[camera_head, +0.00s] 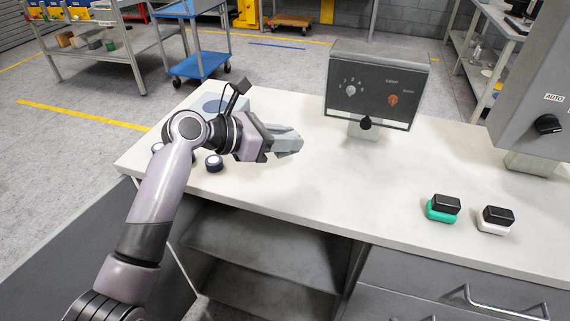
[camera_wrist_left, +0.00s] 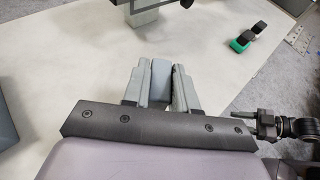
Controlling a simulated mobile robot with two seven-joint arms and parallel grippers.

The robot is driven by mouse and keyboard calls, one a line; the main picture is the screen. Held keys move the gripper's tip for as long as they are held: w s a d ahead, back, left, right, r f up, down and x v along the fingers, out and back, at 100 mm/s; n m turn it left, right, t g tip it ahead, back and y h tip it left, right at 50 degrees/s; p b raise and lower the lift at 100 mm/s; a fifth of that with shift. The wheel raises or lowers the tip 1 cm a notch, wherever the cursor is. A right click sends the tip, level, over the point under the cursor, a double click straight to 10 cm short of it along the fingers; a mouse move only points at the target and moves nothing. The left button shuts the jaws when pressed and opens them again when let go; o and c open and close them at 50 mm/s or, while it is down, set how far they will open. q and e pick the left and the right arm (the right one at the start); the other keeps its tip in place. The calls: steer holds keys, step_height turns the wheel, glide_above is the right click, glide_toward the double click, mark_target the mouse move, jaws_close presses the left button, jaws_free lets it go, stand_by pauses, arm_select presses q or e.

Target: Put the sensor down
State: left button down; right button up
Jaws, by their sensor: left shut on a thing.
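My left gripper (camera_head: 287,142) reaches over the white workbench from the left, its fingers pointing right. It also shows in the left wrist view (camera_wrist_left: 168,88), shut on a small blue-grey block, the sensor (camera_wrist_left: 182,86), which sits between the two grey fingers. In the head view the fingers mostly hide the sensor. The gripper is low over the bench top (camera_head: 300,190), left of the control box and in front of it. I cannot tell whether the sensor touches the bench.
A grey control box (camera_head: 378,88) with knobs stands at the back. A black block on a green base (camera_head: 441,212) and one on a white base (camera_head: 491,228) sit at the right. A dark round piece (camera_head: 214,163) lies near my left wrist. The bench's middle is clear.

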mark_target(285, 178)
arm_select(q)
step_height(285, 178, down, 7)
steer(key=shift+r+b, duration=0.15)
steer(key=shift+b, duration=0.2)
steer(key=c, duration=0.9)
jaws_free()
steer(key=shift+a, duration=0.15)
steer(key=v, duration=1.1)
steer(key=shift+s+a+r+p, duration=0.15)
steer(key=shift+s+a+p, duration=0.1)
steer(key=shift+a+p, duration=0.1)
steer(key=shift+d, duration=0.1)
